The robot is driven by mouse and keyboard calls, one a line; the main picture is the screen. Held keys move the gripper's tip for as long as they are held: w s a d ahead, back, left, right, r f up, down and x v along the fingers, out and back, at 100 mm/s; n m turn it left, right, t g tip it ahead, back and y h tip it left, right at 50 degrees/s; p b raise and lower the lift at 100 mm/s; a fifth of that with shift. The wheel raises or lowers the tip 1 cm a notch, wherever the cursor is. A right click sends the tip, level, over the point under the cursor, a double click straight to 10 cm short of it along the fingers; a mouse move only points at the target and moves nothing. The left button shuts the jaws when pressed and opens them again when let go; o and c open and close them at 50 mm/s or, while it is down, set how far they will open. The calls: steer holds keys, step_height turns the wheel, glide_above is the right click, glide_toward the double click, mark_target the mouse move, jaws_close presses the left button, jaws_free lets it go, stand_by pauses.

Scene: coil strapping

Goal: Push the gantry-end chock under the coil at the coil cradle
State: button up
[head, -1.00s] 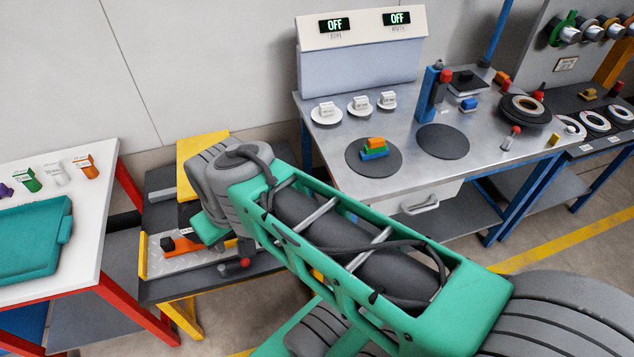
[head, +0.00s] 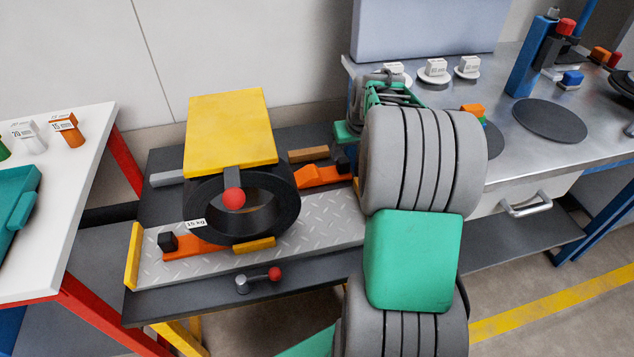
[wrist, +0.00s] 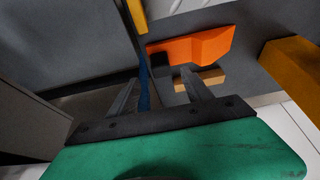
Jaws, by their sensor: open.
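The black coil (head: 285,207), labelled 15 kg, stands on the diamond-plate cradle (head: 335,222). One orange chock (head: 322,177) lies on the coil's right, beside my gripper; it shows in the wrist view (wrist: 195,47) just beyond the fingers. Another orange chock (head: 190,246) with a black block lies at the coil's front left. My gripper (wrist: 163,90) is open with nothing between its fingers. In the head view my arm largely hides it, right of the coil. Whether a finger touches the chock I cannot tell.
A yellow plate (head: 230,130) with a red knob stands over the coil. A wooden block (head: 308,154) lies behind the right chock. The steel bench (head: 480,130) is close on the right.

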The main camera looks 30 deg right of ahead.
mark_target(344, 160)
steer(key=b+x, duration=0.2)
steer(key=x, duration=0.5)
steer(key=shift+w+f, duration=0.2)
steer(key=shift+w, duration=0.1)
steer(key=shift+c, duration=0.4)
steer(key=shift+r, duration=0.1)
jaws_close()
